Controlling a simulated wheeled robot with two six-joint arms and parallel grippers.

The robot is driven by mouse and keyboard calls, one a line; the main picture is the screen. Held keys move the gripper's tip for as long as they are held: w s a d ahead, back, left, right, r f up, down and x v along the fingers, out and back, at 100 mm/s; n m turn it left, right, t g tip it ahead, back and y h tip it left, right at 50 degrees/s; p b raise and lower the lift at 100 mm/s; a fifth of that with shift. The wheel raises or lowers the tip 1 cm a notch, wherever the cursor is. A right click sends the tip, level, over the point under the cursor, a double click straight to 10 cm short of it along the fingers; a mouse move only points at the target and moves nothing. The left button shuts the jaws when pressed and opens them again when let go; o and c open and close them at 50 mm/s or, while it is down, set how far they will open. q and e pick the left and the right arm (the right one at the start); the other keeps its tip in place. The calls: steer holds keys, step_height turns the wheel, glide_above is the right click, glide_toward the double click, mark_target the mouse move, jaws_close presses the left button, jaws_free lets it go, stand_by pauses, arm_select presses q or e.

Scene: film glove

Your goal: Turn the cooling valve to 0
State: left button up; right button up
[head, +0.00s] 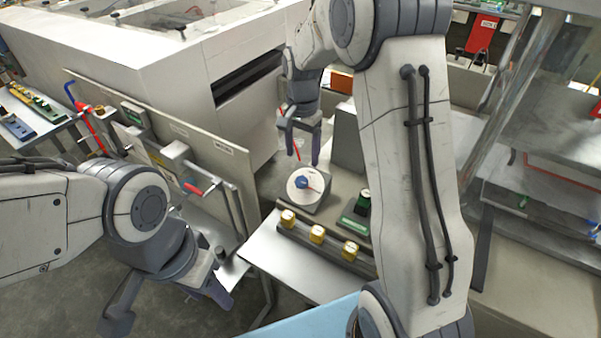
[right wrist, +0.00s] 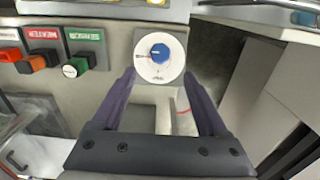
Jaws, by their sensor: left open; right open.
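The cooling valve appears to be the blue knob (head: 301,183) on a round white dial (head: 302,195), set on a grey block on the bench. In the right wrist view the blue knob (right wrist: 160,53) sits in its dial (right wrist: 148,72), with a red mark left of the knob; the dial's figures are too small to read. My right gripper (head: 304,158) is open and empty above the dial, apart from the knob. In the right wrist view its fingers (right wrist: 160,80) point toward the dial from either side. My left gripper (head: 172,300) is open and empty at lower left, far from the valve.
A green-labelled switch (head: 358,210) stands right of the dial; the right wrist view shows the green switch (right wrist: 80,64) and an orange switch (right wrist: 42,58). A panel with a red-handled lever (head: 200,188) stands left.

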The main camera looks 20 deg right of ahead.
mark_target(302, 179)
step_height(302, 179, down, 9)
steer(key=shift+r+p, duration=0.2)
steer(key=shift+p, duration=0.4)
jaws_close()
